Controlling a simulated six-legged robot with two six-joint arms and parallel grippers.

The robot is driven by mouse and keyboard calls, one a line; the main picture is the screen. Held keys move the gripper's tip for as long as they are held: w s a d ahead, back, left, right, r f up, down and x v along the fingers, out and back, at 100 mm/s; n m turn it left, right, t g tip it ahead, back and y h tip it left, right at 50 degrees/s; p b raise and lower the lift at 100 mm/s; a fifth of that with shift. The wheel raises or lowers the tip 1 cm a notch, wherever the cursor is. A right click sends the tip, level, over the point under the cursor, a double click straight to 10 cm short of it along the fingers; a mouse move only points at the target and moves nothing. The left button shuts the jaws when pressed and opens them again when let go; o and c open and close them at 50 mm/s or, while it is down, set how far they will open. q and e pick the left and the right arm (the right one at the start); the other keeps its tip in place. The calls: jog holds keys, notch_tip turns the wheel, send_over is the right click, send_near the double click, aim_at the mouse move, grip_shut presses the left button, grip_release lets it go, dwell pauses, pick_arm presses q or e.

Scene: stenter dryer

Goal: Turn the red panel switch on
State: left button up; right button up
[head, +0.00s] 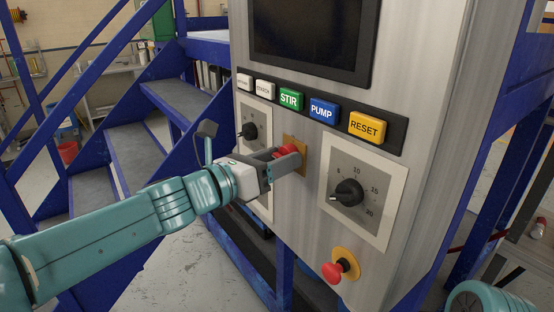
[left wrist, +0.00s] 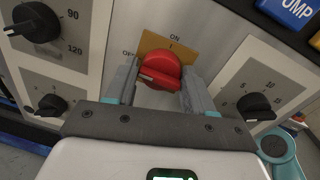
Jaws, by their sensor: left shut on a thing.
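The red panel switch (head: 289,149) is a round red knob on a yellow plate (head: 301,143) in the middle of the grey control panel. In the left wrist view the red switch (left wrist: 160,70) sits between the two fingers, and its plate (left wrist: 172,43) shows "ON" at the top and partly hidden lettering at the left. The knob's grip bar looks turned to the left, toward that lettering. My left gripper (head: 287,161) is shut on the switch, and its fingers (left wrist: 158,88) stand on both sides of it. My right gripper is not in view.
Black dials (head: 348,192) and (head: 248,130) flank the switch. A row of buttons, including the green STIR (head: 289,99) and yellow RESET (head: 366,127), runs above. A red emergency button (head: 333,272) is below right. Blue stairs (head: 110,150) stand left.

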pick_arm(q)
jog(key=m+b, duration=0.5)
jog(key=m, duration=0.1)
jog(key=m+h+b, duration=0.1)
jog(key=m+b, duration=0.4)
jog(key=m, duration=0.1)
jog(key=f+m+b, duration=0.1)
jog(key=m+b, duration=0.4)
jog(key=m, duration=0.1)
jog(key=shift+d+m+g, duration=0.15)
jog(key=shift+m+g, duration=0.15)
jog(key=shift+m, duration=0.1)
dwell(0.4)
jog(key=o, duration=0.9)
jog(key=shift+s, duration=0.1)
jog(key=shift+o, duration=0.4)
jog(key=shift+r, duration=0.15)
jog(key=shift+a, duration=0.2)
